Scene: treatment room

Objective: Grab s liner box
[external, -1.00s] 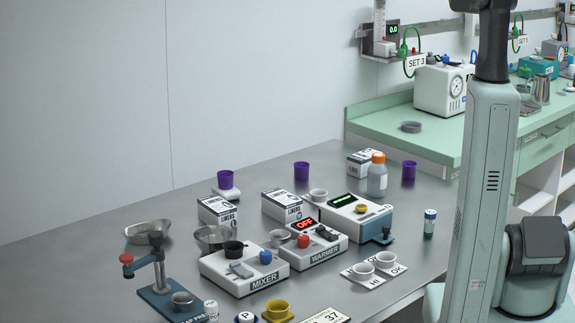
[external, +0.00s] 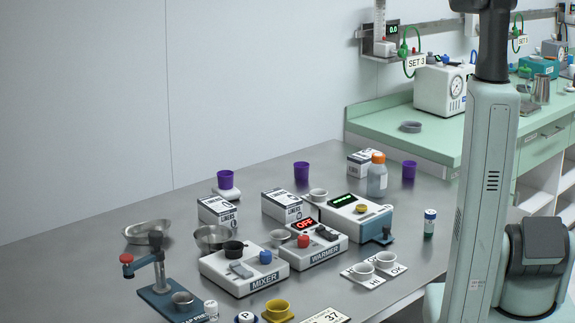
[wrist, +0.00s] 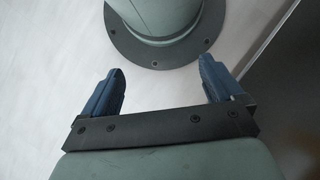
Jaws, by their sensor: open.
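Three white liner boxes with dark printing stand on the steel table in the external view. One liner box is at the left (external: 217,211), one is in the middle (external: 282,206) behind the warmer, and one is farther back (external: 361,163), partly hidden by a bottle. The size letters on them are too small to read, so I cannot tell which is S. My gripper (wrist: 161,72) shows in the wrist view, its two blue fingers wide apart with nothing between them. It is over the floor near my own base, away from the boxes, and is out of frame in the external view.
A mixer (external: 243,269), a warmer (external: 318,245) and a device with a green display (external: 350,210) stand in front of the boxes. An orange-capped bottle (external: 377,180) and purple cups (external: 301,171) stand nearby. A press (external: 160,280) is front left. The table's back left is clear.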

